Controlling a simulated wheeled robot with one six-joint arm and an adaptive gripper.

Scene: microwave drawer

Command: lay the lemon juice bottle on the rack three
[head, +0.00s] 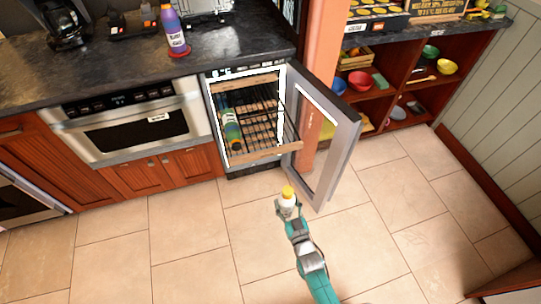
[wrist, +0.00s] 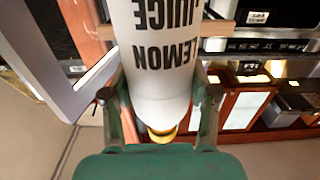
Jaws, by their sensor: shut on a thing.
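The lemon juice bottle (head: 287,203) is white with a yellow-orange cap. My gripper (head: 287,212) is shut on it, out over the floor in front of the open cooler. In the wrist view the bottle (wrist: 155,60) sits between the two fingers (wrist: 160,110), its LEMON JUICE print upside down and its yellow cap close to the palm. The cooler holds wire racks with wooden fronts; a lower rack (head: 264,154) juts forward. A dark green-blue bottle (head: 230,128) lies at the left inside. I cannot tell which rack is number three.
The cooler's glass door (head: 335,140) stands wide open to the right, close to the bottle's right. An orange pillar (head: 325,60) and shelves with bowls are behind it. A purple bottle (head: 174,30) stands on the counter (head: 235,40). The tiled floor is clear.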

